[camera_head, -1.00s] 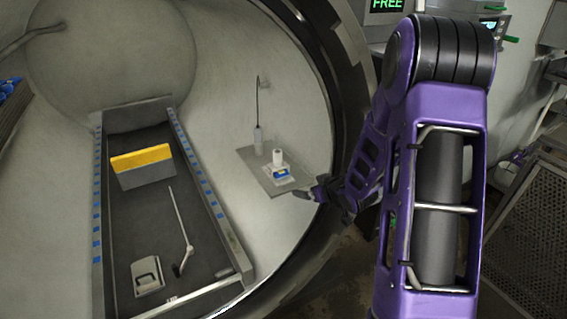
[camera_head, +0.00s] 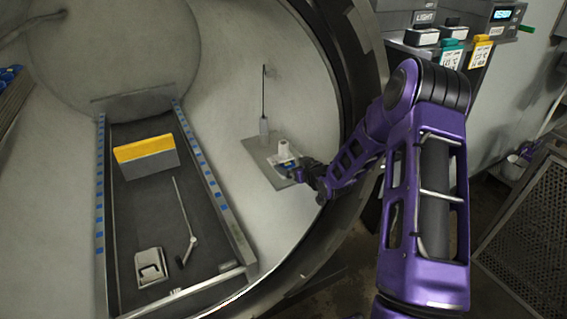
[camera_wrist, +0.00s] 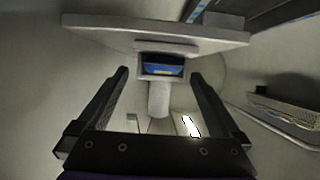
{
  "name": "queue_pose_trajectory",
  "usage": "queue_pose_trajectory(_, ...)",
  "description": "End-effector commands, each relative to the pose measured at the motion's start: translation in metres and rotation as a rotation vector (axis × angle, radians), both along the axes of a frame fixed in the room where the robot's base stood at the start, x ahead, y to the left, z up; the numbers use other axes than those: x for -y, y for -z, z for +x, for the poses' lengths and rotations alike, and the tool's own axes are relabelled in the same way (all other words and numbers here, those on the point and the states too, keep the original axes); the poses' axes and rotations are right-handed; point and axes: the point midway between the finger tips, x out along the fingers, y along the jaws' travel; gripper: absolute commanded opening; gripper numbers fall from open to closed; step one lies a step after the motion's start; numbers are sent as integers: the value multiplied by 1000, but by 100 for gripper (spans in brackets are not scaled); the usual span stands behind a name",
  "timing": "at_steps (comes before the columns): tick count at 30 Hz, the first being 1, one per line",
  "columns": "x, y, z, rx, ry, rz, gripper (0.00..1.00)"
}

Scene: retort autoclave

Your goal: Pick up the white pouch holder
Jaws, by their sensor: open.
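The white pouch holder (camera_head: 284,151) stands on a small grey shelf (camera_head: 256,148) on the vessel's inner wall. The fingers are open, with visible gaps to the holder on both sides. The shelf (camera_wrist: 105,23) crosses the top of that view.
A probe (camera_head: 264,127) with a thin dark cable stands behind the holder on the shelf. The round vessel rim (camera_head: 350,100) is close to my arm. Below left, a dark tray bed (camera_head: 140,215) carries a yellow-topped grey block (camera_head: 148,163), a rod and a metal box.

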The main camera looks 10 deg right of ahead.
Motion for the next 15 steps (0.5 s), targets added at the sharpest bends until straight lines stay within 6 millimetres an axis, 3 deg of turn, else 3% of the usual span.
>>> queue_pose_trajectory(15,-19,20,47,1,0,0,100)
